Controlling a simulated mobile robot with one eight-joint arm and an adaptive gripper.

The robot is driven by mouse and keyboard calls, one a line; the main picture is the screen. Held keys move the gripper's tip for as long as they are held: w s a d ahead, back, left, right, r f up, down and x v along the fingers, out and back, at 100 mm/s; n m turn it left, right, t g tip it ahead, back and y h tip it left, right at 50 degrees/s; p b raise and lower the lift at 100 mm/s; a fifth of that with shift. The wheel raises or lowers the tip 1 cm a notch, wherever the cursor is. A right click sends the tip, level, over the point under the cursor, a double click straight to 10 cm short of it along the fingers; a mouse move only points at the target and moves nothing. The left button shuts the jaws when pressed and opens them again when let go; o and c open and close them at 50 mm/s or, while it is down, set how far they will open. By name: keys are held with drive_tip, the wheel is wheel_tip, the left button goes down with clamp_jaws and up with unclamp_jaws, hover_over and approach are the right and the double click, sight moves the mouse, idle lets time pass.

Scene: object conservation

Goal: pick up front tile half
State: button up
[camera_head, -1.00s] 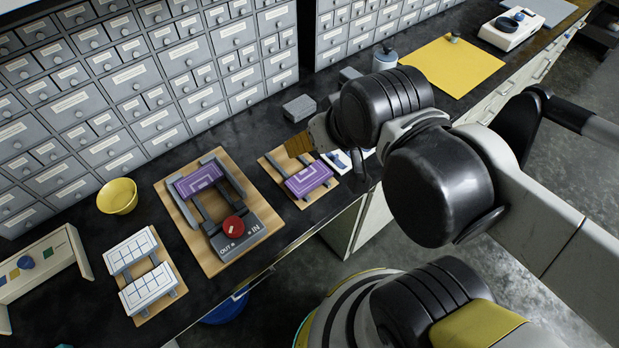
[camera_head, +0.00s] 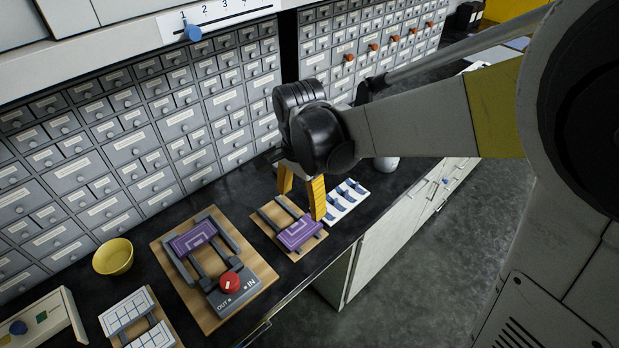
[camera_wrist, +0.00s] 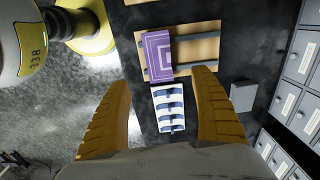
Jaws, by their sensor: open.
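A purple tile half (camera_head: 299,233) with pale nested lines lies at the front end of two grey rails on a small wooden board (camera_head: 312,243). It also shows in the wrist view (camera_wrist: 155,58), past my fingertips. A similar purple tile half (camera_head: 193,238) lies at the back of a larger wooden board (camera_head: 168,262). My gripper (camera_head: 300,190) is open and points down above the small board's back right side. In the wrist view its yellow fingers (camera_wrist: 163,78) stand wide apart with nothing between them, and the tile is apart from them.
A white rack with blue pieces (camera_head: 346,200) sits right of the small board. The larger board carries a grey fixture with a red knob (camera_head: 230,281). A yellow bowl (camera_head: 113,258) and white gridded tiles (camera_head: 125,312) are at left. Grey drawer cabinets (camera_head: 110,150) line the back.

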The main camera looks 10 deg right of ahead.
drive_tip(key=b, duration=0.2)
hover_over(300, 231)
drive_tip(key=shift+m, duration=0.3)
drive_tip(key=f, duration=0.6)
drive_tip(key=shift+w+d+f, duration=0.15)
drive_tip(key=shift+w+f, duration=0.05)
drive_tip(key=shift+w, duration=0.1)
drive_tip(key=f+b, duration=0.2)
drive_tip(key=f, duration=0.3)
drive_tip(key=shift+s+f+b, duration=0.15)
drive_tip(key=shift+s+b, duration=0.1)
drive_tip(key=shift+b, duration=0.15)
drive_tip(key=shift+c, duration=0.2)
drive_tip(key=c, duration=1.4)
